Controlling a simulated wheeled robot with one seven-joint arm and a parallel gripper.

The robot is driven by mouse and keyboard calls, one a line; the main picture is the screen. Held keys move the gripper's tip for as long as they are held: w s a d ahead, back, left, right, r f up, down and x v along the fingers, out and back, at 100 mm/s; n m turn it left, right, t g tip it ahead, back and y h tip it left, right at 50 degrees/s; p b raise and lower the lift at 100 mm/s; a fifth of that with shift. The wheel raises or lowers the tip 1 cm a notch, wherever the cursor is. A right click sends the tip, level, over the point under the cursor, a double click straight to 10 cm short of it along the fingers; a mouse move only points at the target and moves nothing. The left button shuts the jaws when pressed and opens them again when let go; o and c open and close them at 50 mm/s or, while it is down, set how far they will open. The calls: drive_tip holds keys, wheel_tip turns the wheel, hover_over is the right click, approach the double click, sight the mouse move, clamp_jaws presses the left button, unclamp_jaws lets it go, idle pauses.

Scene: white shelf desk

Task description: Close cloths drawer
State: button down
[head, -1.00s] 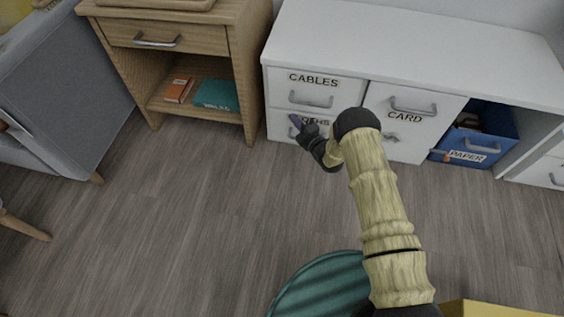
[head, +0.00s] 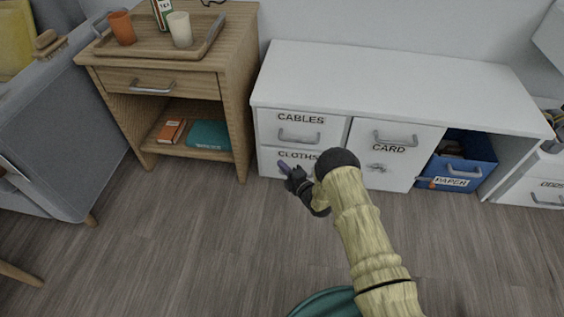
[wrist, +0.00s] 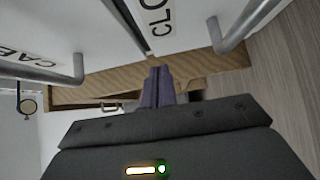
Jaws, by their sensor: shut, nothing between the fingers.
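The cloths drawer (head: 270,156) is the lower left drawer of the white desk. Its front looks about flush with the cables drawer (head: 266,124) above it; a small gap cannot be told. In the wrist view the cloths label (wrist: 157,20) and a grey handle (wrist: 232,42) show close by. My gripper (head: 283,164) is in front of the lower part of this drawer. Its purple fingers (wrist: 158,86) are shut and empty; I cannot tell whether they touch the front.
A wooden side table (head: 240,90) with a tray of cups (head: 122,30) stands left of the desk. The card door (head: 384,150) and blue paper bin (head: 462,172) are to the right. A grey sofa (head: 60,130) is at far left.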

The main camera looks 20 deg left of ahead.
drive_tip(key=p+v, duration=0.4)
drive_tip(key=v, duration=0.5)
drive_tip(key=shift+s+d+p, duration=0.15)
drive_tip(key=shift+d+p, duration=0.05)
drive_tip(key=shift+p, duration=0.1)
